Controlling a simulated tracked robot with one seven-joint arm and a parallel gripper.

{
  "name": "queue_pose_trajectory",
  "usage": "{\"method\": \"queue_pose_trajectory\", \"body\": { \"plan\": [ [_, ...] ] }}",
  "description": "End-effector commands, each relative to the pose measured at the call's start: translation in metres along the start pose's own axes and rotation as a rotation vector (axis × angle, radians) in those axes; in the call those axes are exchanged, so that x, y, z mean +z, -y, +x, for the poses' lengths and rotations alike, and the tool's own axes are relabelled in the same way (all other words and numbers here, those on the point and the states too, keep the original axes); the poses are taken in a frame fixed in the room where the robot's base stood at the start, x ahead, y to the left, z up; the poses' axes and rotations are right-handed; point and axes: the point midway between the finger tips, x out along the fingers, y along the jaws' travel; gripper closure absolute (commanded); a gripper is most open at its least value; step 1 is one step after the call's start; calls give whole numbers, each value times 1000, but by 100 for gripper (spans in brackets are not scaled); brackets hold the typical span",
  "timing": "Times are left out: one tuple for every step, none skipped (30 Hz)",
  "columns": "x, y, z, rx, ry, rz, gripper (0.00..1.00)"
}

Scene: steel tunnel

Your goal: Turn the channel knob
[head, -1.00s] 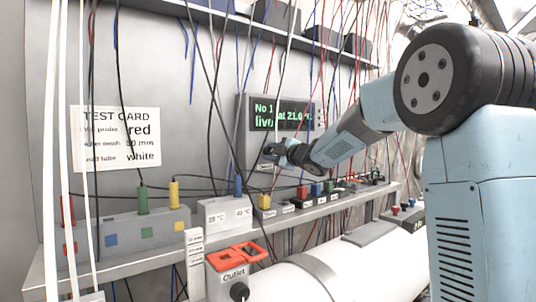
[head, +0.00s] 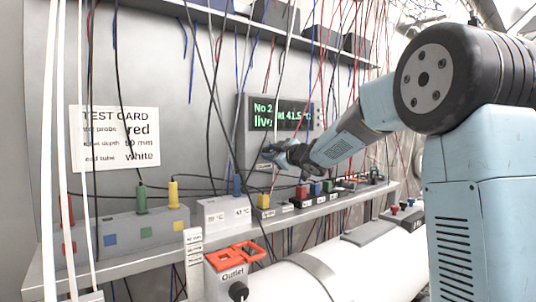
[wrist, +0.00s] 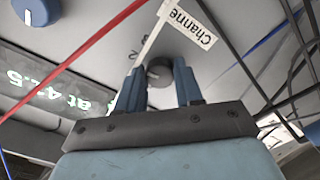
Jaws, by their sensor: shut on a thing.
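The channel knob (wrist: 159,73) is a dark round knob with a pale pointer line, on the grey panel in the wrist view. A tag reading "Channe" (wrist: 190,24) stands just above it, its end cut off. My gripper (wrist: 158,80) has its two blue fingers on either side of the knob and is shut on it. In the head view my gripper (head: 270,153) is at the lower front of the grey display unit (head: 243,125); the knob is hidden there.
Another knob (wrist: 36,10) sits at the wrist view's upper left. Red, black and blue cables hang around the unit and cross near my gripper. A shelf (head: 130,262) below carries coloured plugs and boxes. A test card (head: 115,138) is on the wall at left.

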Motion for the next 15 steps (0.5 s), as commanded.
{"method": "queue_pose_trajectory", "body": {
  "plan": [
    [6, 4, 0, -7, 11, 3, 95],
    [6, 4, 0, -7, 11, 3, 95],
    [6, 4, 0, -7, 11, 3, 95],
    [6, 4, 0, -7, 10, 3, 95],
    [6, 4, 0, -7, 10, 3, 95],
    [6, 4, 0, -7, 10, 3, 95],
    [6, 5, 0, -7, 10, 2, 63],
    [6, 5, 0, -8, 10, 2, 60],
    [5, 4, 0, -7, 9, 2, 56],
    [5, 4, 0, -7, 8, 2, 53],
    [4, 4, 0, -7, 7, 2, 50],
    [4, 4, 0, -6, 6, 1, 46],
    [3, 3, 0, -6, 5, 1, 44],
    [3, 3, 0, -5, 5, 1, 41],
    [2, 3, 0, -5, 4, 0, 39]
  ]
}}
